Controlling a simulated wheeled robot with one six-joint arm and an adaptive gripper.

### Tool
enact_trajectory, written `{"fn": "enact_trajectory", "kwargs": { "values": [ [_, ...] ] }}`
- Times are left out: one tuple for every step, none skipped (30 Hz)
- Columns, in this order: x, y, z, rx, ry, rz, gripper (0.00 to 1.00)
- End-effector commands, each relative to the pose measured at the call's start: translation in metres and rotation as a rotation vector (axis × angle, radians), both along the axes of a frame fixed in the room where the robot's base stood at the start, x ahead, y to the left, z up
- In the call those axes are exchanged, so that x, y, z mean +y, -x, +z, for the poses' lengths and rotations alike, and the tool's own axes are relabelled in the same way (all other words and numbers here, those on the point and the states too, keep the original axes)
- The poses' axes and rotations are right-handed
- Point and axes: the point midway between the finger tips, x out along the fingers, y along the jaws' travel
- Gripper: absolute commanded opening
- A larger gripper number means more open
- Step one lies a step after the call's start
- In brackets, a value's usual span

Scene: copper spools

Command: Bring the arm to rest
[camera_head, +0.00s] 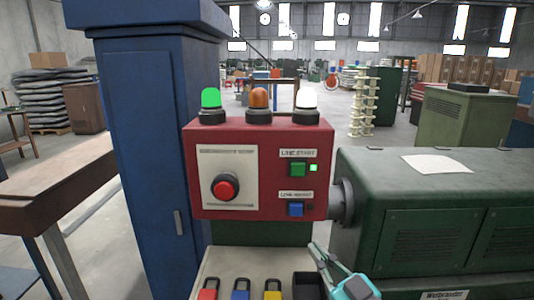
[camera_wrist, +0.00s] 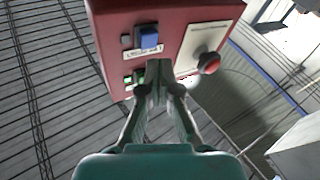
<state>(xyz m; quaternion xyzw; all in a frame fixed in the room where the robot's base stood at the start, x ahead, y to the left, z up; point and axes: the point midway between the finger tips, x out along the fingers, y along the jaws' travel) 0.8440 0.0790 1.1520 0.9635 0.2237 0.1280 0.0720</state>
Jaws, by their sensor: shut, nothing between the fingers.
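My gripper (camera_head: 318,252) shows at the bottom of the head view, to the right of centre, in front of and below the red control box (camera_head: 325,150). Its fingers are shut and empty. In the wrist view my gripper (camera_wrist: 160,90) points toward the box, with the fingertips in front of its lower part. I cannot tell from this view how wide the gap to the box is. The rest of my arm is mostly out of view.
The box carries a red button (camera_head: 225,188), green button (camera_head: 297,169) and blue button (camera_head: 295,209). Red (camera_head: 208,294), blue (camera_head: 240,295) and yellow padlocks (camera_head: 272,295) lie below, beside a black bin (camera_head: 307,284). A blue cabinet (camera_head: 145,130) and green machine (camera_head: 430,190) flank the box.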

Motion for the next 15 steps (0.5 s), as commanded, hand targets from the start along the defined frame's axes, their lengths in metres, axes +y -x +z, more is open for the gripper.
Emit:
{"fn": "enact_trajectory", "kwargs": {
  "values": [
    [-0.004,0.006,-0.022,0.034,-0.017,-0.023,0.0],
    [-0.007,0.01,-0.032,0.05,-0.029,-0.039,0.0],
    [-0.01,0.015,-0.046,0.072,-0.043,-0.058,0.0],
    [-0.013,0.019,-0.057,0.087,-0.053,-0.074,0.0],
    [-0.016,0.024,-0.067,0.102,-0.062,-0.088,0.0],
    [-0.019,0.03,-0.08,0.122,-0.073,-0.108,0.0],
    [-0.022,0.035,-0.09,0.136,-0.083,-0.122,0.0],
    [-0.024,0.041,-0.1,0.151,-0.09,-0.137,0.0],
    [-0.028,0.049,-0.113,0.169,-0.1,-0.157,0.0],
    [-0.031,0.055,-0.122,0.182,-0.106,-0.172,0.0],
    [-0.033,0.061,-0.131,0.195,-0.112,-0.186,0.0],
    [-0.036,0.07,-0.142,0.212,-0.119,-0.204,0.0],
    [-0.039,0.077,-0.15,0.224,-0.125,-0.218,0.0],
    [-0.041,0.084,-0.159,0.236,-0.13,-0.231,0.0],
    [-0.044,0.094,-0.169,0.252,-0.135,-0.25,0.0]
  ]
}}
